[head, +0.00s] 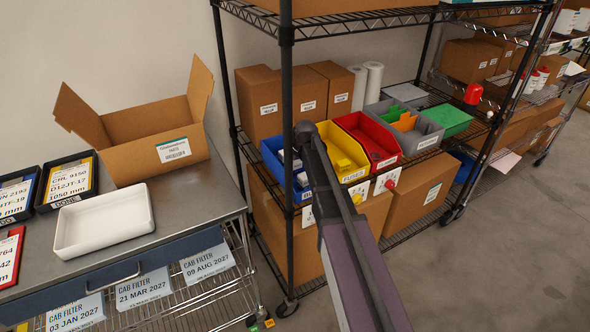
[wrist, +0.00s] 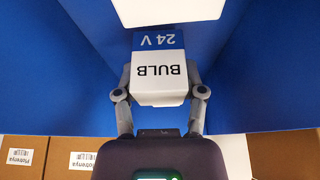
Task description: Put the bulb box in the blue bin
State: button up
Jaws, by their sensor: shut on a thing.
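The bulb box (wrist: 160,92) is white with a blue end and reads "BULB 24 V" upside down in the wrist view. My gripper (wrist: 160,74) is shut on it, with one finger on each side. Blue walls of the blue bin (wrist: 70,75) surround the box in that view; I cannot tell whether the box touches the bin floor. In the head view the blue bin (head: 269,156) stands at the left end of the bin row on the rack shelf. My arm and the rack post partly hide the bin and hide my gripper there.
Another white item (wrist: 165,10) lies in the bin at the top of the wrist view. A yellow bin (head: 343,152) stands right beside the blue one, then a red bin (head: 368,138). The rack post (head: 288,120) stands in front. Cardboard boxes (head: 258,103) are behind.

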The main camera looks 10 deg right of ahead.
jog(key=shift+f+b, duration=0.3)
jog(key=shift+f, duration=0.3)
jog(key=shift+f, duration=0.15)
jog(key=o, duration=1.2)
jog(key=shift+r, duration=0.25)
jog(key=p+v, duration=1.1)
jog(key=v, duration=0.1)
